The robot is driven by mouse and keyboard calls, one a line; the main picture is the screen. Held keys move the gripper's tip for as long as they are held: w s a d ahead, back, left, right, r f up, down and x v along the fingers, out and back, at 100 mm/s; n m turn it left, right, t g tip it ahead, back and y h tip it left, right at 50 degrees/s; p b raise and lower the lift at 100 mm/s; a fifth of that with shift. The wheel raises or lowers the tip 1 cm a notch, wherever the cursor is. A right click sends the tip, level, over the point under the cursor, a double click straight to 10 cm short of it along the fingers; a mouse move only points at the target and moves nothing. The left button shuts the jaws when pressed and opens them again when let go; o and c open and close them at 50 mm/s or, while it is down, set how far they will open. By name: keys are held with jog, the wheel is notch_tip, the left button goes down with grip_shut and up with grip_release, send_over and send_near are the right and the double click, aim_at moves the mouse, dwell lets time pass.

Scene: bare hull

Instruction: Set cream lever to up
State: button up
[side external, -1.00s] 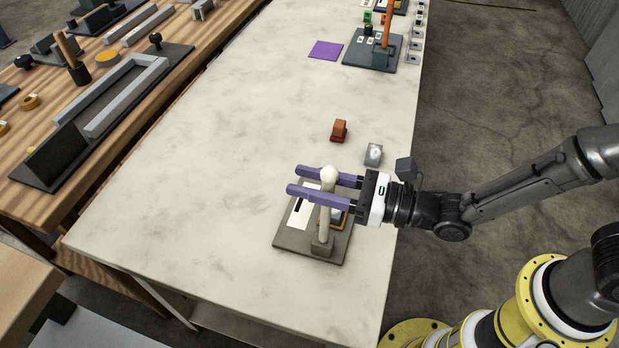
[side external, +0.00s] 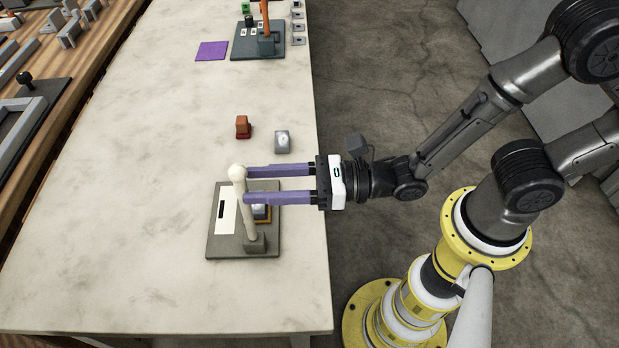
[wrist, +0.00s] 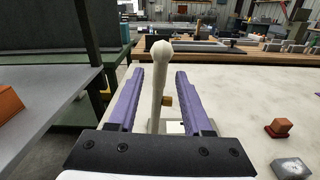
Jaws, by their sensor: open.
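The cream lever (side external: 243,212) stands on a grey base plate (side external: 226,250) near the table's right edge. It rises from a block at the plate's front and leans slightly, with a round knob on top. A white label with a dark slot lies on the plate beside it. My gripper (side external: 246,186) is open, with two long purple fingers reaching left at about the height of the lever's upper part. In the wrist view the lever (wrist: 159,90) stands between the spread fingers (wrist: 157,78), with a gap visible on both sides. I cannot tell whether either finger touches it.
A red-brown block (side external: 243,127) and a grey block (side external: 282,141) lie behind the plate. A purple square (side external: 211,51) and a dark plate with an orange lever (side external: 265,35) are at the far end. The pale table (side external: 120,200) is clear to the left.

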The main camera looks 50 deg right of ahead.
jog(key=v, duration=0.7)
jog(key=shift+s+d, duration=0.1)
jog(key=shift+d, duration=0.05)
